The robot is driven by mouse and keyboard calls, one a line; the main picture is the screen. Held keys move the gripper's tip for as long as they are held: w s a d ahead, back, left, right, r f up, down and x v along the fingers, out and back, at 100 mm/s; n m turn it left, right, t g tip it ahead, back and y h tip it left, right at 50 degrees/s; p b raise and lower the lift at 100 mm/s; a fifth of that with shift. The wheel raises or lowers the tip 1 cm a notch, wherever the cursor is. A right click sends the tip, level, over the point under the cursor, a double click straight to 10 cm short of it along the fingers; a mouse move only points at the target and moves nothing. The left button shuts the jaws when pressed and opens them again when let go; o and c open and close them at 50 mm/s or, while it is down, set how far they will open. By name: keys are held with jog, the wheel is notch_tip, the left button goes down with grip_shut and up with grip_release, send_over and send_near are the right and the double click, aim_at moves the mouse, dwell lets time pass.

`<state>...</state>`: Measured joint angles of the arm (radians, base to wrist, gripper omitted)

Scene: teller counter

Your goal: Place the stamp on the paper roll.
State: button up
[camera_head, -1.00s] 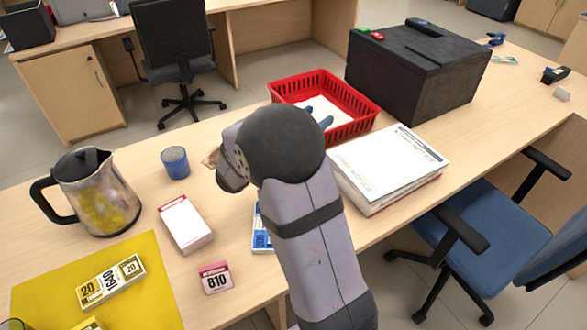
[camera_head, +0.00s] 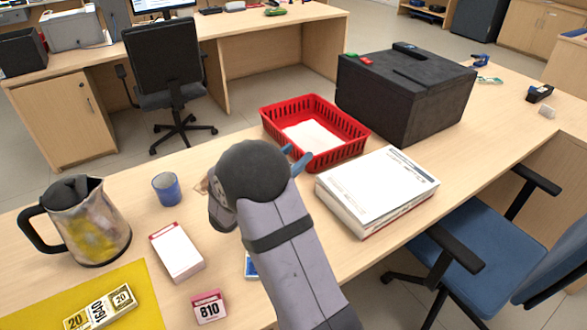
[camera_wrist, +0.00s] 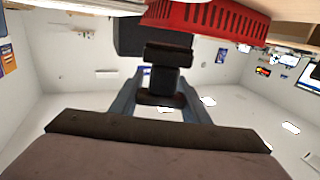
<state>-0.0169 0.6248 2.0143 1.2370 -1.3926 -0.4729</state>
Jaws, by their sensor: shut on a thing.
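The stamp (camera_wrist: 166,78) is a dark, spool-shaped piece with a narrower middle. In the wrist view it sits between the blue fingers of my gripper (camera_wrist: 160,100), which is shut on it. In the head view my arm hides the stamp and most of my gripper; only blue finger parts (camera_head: 298,160) show beside the near left edge of the red basket.
The red basket (camera_head: 350,143) holds white paper. A thick white binder (camera_head: 378,188) and a large black box (camera_head: 405,98) stand to the right. A blue cup (camera_head: 166,190), kettle (camera_head: 97,222), white pack (camera_head: 177,252) and 810 block (camera_head: 209,307) stand to the left.

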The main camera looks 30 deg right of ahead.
jog(key=shift+f, duration=1.9)
jog(key=shift+f, duration=0.15)
jog(key=o, duration=1.1)
jog(key=b+v, duration=0.1)
jog(key=v, duration=1.1)
jog(key=shift+w+r, duration=0.1)
jog(key=shift+r, duration=0.1)
